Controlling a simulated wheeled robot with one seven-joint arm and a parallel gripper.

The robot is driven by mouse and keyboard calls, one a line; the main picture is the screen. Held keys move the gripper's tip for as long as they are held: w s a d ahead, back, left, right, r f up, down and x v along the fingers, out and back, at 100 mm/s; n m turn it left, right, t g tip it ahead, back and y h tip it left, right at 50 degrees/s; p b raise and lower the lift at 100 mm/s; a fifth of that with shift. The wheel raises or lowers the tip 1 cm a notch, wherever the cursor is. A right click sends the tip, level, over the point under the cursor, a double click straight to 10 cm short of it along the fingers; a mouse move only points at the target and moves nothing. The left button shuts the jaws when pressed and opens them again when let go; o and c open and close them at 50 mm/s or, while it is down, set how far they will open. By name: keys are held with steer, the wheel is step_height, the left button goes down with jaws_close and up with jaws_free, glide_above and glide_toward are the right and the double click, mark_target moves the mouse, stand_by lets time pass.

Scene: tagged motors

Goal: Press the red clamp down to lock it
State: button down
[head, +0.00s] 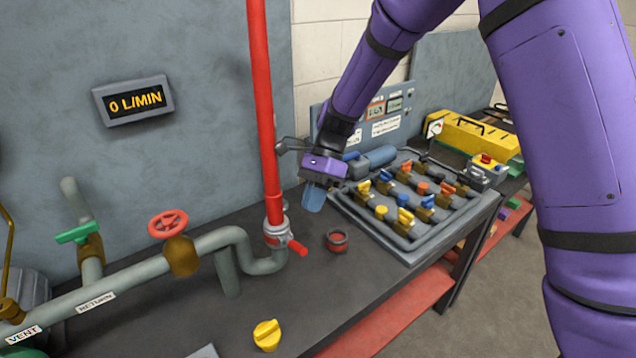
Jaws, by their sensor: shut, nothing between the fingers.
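The red clamp (297,247) is a short lever on the grey coupling (277,232), where the red hose (262,110) meets the grey pipe. The lever sticks out to the right and slopes slightly down. Whether it is locked cannot be told. My gripper (313,204) is shut and empty, with its bluish fingers pointing down. In the picture it is above and right of the clamp, apart from it, in front of the wall side of the bench.
A dark red-rimmed ring (337,240) and a yellow knob (267,335) lie on the dark bench (225,320). A valve manifold tray (405,245) stands to the right. A red handwheel (168,223) is on the pipe at left. The wall display (134,102) reads 0 L/MIN.

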mark_target(295, 245)
steer(key=x, duration=0.7)
steer(key=shift+d+f, duration=0.1)
stand_by(0.4)
